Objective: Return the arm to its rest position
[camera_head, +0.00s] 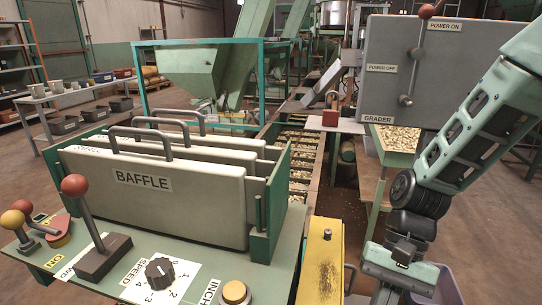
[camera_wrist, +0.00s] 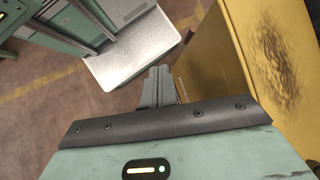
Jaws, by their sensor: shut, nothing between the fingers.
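My arm (camera_head: 470,130) comes down from the upper right edge in the head view and bends at a dark wrist joint. Its lower end is beside the yellow post (camera_head: 322,262), to the right of it, at the bottom of the picture. My gripper (camera_wrist: 159,72) shows in the wrist view with its two grey fingers together and nothing between them. The fingers point down past the yellow surface (camera_wrist: 215,60), with a pale metal plate (camera_wrist: 130,50) and the floor beyond. The fingertips cannot be made out in the head view.
A green control panel with a red-knobbed lever (camera_head: 85,215) and a speed dial (camera_head: 160,271) lies at left. Handled baffle plates (camera_head: 150,190) stand behind it. The grader box (camera_head: 425,70) is close behind my arm. A nut conveyor (camera_head: 300,175) runs through the middle.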

